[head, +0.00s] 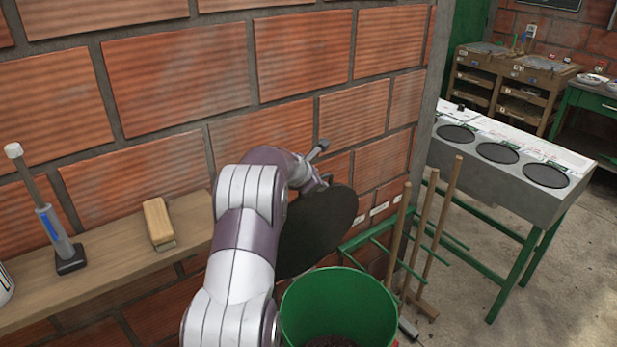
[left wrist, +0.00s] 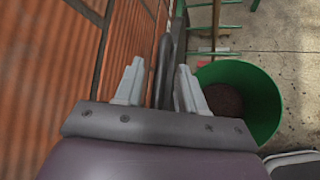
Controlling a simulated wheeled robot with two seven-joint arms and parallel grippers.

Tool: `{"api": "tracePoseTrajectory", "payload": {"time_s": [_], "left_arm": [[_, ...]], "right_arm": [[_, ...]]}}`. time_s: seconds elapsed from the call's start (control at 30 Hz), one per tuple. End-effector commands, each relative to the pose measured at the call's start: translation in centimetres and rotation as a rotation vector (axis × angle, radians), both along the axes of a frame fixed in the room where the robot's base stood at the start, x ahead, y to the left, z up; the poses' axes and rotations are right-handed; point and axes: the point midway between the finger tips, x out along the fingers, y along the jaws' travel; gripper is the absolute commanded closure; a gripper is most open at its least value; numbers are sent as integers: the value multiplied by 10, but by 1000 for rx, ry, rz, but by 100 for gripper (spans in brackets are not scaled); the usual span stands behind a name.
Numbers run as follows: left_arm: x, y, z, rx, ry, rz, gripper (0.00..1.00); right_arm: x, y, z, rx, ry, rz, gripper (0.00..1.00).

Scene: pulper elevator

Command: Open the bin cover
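The bin cover (head: 318,228) is a dark round disc. In the head view it stands steeply tilted near the brick wall, above and behind the green bin (head: 340,303), whose mouth is uncovered and shows dark contents. My left gripper (head: 323,166) is at the cover's upper edge, and my arm hides part of the disc. In the left wrist view the cover (left wrist: 165,70) shows edge-on between the two fingers of my left gripper (left wrist: 161,86), which stand apart with a gap visible on the left side. The bin (left wrist: 265,105) lies right of them. My right gripper is not in view.
The brick wall (head: 170,80) is close behind my left arm. A wooden shelf (head: 105,265) carries a brush (head: 158,223) and a tool. Wooden-handled tools (head: 433,230) lean in a green rack right of the bin. A grey counter (head: 500,165) and open floor lie farther right.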

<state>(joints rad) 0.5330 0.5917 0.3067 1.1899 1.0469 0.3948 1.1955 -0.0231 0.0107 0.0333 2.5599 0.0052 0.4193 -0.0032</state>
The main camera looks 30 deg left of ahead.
Motion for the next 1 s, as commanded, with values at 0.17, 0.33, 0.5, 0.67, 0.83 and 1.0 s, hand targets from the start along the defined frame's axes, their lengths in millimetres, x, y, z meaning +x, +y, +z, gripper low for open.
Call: {"api": "tracePoseTrajectory", "payload": {"time_s": [0.17,0.33,0.5,0.67,0.83,1.0], "left_arm": [[-32,-3,25,2,-4,1,61],[-64,-6,52,2,-4,2,61],[-83,-8,67,1,-2,1,61],[-88,-8,70,1,-1,1,61],[-87,-8,70,1,-1,1,61],[-87,-8,70,0,-1,0,61]], "right_arm": [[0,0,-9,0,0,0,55],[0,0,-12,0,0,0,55],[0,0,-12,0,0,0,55],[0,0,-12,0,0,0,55],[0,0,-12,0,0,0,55],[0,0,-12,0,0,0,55]]}}
